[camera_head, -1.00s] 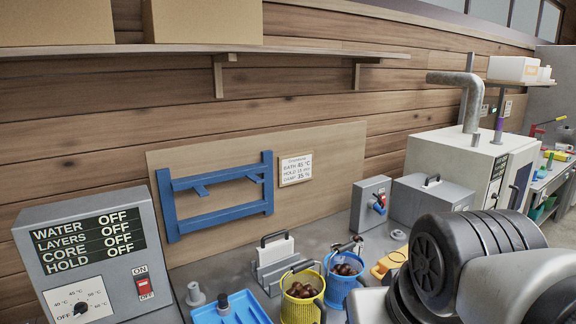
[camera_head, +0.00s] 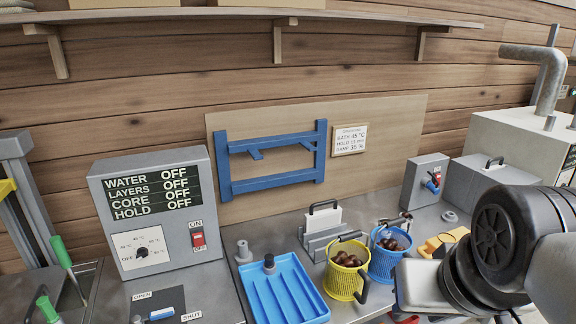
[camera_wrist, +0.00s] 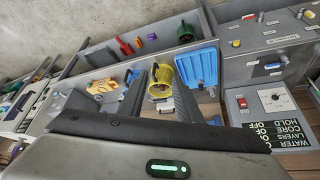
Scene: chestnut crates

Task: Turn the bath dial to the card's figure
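The bath dial is a small black knob (camera_head: 142,253) on a white scale on the front of a grey control box (camera_head: 101,192). OFF is printed at the scale's lower left; I cannot clearly read the pointer. The box's display reads OFF for water, layers, core and hold. The dial also shows in the wrist view (camera_wrist: 278,97), at the right. The card (camera_head: 349,140) on the wall board reads bath 45 °C. My gripper (camera_wrist: 160,72) is open and empty in the wrist view, above the bench and well to one side of the dial.
A yellow basket (camera_head: 342,281) and a blue basket (camera_head: 382,263) hold chestnuts. A red switch (camera_head: 198,239) sits right of the dial. A lever panel (camera_head: 158,303) is below the box.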

